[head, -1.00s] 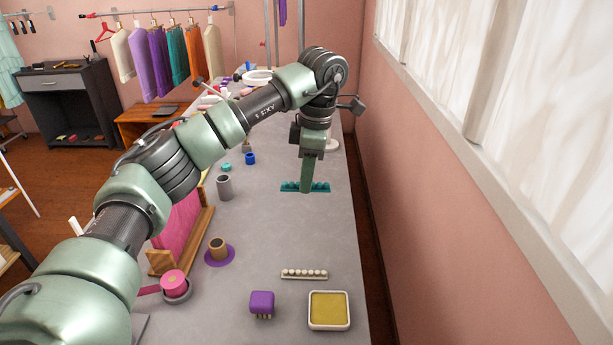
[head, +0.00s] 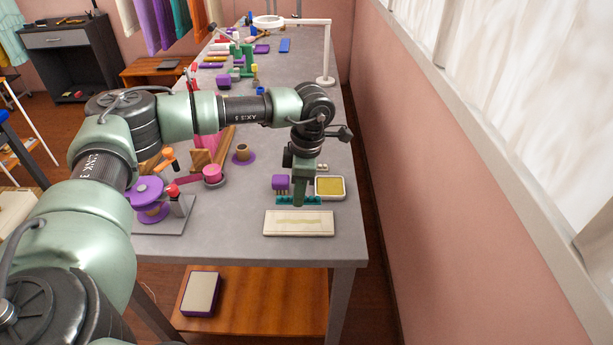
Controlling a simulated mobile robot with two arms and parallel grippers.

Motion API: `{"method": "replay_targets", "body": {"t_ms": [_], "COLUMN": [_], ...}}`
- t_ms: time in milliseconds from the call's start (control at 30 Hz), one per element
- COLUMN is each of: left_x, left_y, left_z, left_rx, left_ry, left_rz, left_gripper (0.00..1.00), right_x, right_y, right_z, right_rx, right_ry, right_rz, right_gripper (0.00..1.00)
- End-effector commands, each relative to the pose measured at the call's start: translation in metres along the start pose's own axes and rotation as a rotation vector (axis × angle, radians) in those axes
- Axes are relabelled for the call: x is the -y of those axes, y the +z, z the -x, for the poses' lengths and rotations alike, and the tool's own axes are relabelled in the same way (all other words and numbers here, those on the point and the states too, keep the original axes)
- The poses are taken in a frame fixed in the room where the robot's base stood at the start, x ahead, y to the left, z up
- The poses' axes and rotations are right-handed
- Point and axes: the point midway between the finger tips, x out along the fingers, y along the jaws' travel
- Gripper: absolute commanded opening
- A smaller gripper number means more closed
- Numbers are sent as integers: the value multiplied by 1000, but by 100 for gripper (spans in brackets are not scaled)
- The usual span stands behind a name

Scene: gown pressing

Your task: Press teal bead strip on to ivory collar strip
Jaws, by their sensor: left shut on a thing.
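The teal bead strip (head: 284,201) lies crosswise in the jaws of my left gripper (head: 299,201), which points straight down and is shut on it. The fingers cover the strip's middle; its two ends stick out to the left and right. Just in front is a flat ivory piece (head: 299,231) with a thin yellowish band along its middle, which looks like the ivory collar strip. It lies near the table's front edge. The teal strip is at its far edge; I cannot tell how high above the table it is. My right gripper is not in view.
A yellow pad in a white tray (head: 344,188) and a purple block with pegs (head: 280,183) stand close behind the gripper. The grey table (head: 225,235) is bare between spool and ivory piece.

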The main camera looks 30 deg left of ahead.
Motion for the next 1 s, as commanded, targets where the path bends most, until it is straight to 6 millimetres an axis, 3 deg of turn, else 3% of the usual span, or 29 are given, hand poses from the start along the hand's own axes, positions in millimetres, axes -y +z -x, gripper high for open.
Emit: {"method": "replay_targets", "body": {"t_ms": [200, 533, 1000], "left_x": [2, 2, 1], "left_y": [-1, -1, 5], "left_z": [-3, -4, -55], "left_rx": [1, 0, 1], "left_ry": [0, -2, -1], "left_rz": [2, 2, 2], "left_gripper": [0, 0, 0], "right_x": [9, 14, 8], "right_y": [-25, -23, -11], "right_z": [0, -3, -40], "right_rx": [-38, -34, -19], "right_ry": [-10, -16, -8], "right_rz": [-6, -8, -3], "right_gripper": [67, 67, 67]}}
